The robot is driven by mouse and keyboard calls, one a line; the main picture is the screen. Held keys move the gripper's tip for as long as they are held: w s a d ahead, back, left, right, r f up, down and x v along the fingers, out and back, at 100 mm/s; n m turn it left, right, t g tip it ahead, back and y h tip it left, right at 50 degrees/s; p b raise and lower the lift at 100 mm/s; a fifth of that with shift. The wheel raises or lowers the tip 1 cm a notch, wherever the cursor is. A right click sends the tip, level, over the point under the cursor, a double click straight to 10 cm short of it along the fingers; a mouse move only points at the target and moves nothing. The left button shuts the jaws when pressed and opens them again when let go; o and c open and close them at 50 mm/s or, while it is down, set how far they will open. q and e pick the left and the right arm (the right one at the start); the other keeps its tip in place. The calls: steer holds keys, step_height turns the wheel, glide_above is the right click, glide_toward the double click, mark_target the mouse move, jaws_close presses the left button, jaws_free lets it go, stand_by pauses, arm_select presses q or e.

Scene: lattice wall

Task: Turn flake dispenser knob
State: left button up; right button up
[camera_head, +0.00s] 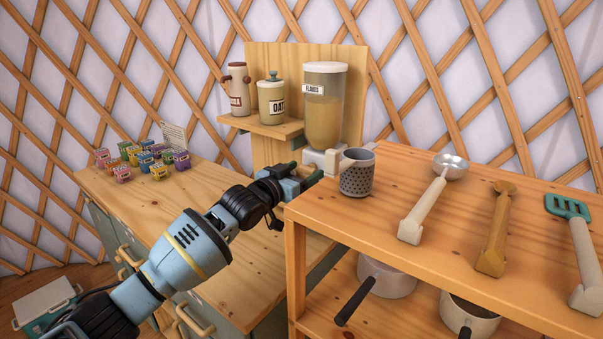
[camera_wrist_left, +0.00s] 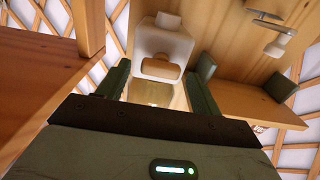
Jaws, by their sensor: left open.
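The flake dispenser (camera_head: 324,110) is a tall clear container with a white lid, a "FLAKES" label and tan contents, mounted on a wooden back panel. Its white base (camera_head: 315,158) is partly hidden behind my left gripper (camera_head: 299,175). In the left wrist view the white dispenser body (camera_wrist_left: 165,45) carries a tan knob-like piece (camera_wrist_left: 162,69). This piece appears ahead of the open fingers of my left gripper (camera_wrist_left: 158,88), in line with the gap between them. I cannot tell whether they touch it. My right gripper is not in view.
A dotted grey mug (camera_head: 357,174) stands close right of my left gripper on the wooden table (camera_head: 390,220). Several utensils lie further right. Two jars stand on a small shelf (camera_head: 262,125) left of the dispenser. Small colourful boxes (camera_head: 140,158) sit on the left counter.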

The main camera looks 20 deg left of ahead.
arm_select(q)
steer(key=c, duration=1)
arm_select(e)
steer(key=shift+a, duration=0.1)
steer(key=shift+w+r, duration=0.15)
arm_select(q)
steer(key=m, duration=0.3)
steer(key=shift+r+p, duration=0.1)
steer(key=shift+p, duration=0.3)
steer(key=m, duration=0.2)
steer(key=shift+d+m+p, duration=0.1)
steer(key=shift+m+p, duration=0.2)
steer(key=shift+m, duration=0.1)
steer(key=m, duration=0.3)
steer(key=shift+s+p, duration=0.1)
steer(key=shift+p, duration=0.2)
steer(key=shift+d+f+m, duration=0.1)
steer(key=shift+f+m, duration=0.15)
steer(key=shift+m, duration=1.15)
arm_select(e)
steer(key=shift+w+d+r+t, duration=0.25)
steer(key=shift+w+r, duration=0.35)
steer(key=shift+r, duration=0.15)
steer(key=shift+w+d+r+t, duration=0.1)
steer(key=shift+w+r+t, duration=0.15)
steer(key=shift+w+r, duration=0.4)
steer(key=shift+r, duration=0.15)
